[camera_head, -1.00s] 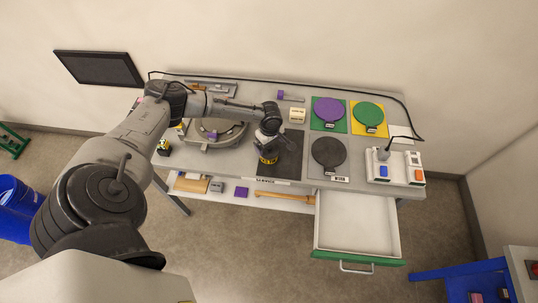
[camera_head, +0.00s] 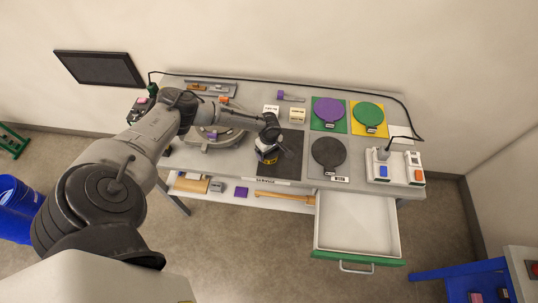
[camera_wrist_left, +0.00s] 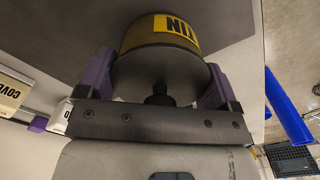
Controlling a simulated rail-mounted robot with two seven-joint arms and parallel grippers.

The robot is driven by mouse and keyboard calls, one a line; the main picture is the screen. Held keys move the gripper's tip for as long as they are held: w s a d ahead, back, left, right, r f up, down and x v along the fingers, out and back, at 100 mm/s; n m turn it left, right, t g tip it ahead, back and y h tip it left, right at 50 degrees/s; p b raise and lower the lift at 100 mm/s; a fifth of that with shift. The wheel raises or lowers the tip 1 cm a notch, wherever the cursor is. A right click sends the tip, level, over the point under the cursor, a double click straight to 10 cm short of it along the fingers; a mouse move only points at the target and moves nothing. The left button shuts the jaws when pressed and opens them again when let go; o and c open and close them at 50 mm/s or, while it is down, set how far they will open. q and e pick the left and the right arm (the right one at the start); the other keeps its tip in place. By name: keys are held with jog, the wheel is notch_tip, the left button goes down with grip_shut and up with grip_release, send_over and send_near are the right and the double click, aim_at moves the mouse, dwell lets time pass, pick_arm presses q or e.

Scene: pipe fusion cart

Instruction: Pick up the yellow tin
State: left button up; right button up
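The yellow tin (camera_head: 269,160) is at the left part of the dark service mat (camera_head: 291,150), partly hidden by my left gripper (camera_head: 266,152) in the head view. In the left wrist view the tin (camera_wrist_left: 162,45) shows a dark grey round end and a yellow band with black lettering. The purple-padded fingers of my left gripper (camera_wrist_left: 160,85) lie against both sides of it. The tin looks tilted; whether it is clear of the mat I cannot tell. My right gripper is in neither view.
A purple disc (camera_head: 329,109), a green disc (camera_head: 368,113) and a dark disc (camera_head: 328,151) lie to the right. A grey ring-shaped fixture (camera_head: 214,138) stands left. A power box (camera_head: 394,168) is at the right end. An open drawer (camera_head: 358,222) juts out in front.

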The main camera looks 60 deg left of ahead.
pick_arm(q)
jog(key=c, duration=0.5)
jog(key=shift+o, duration=0.2)
jog(key=shift+r, duration=0.15)
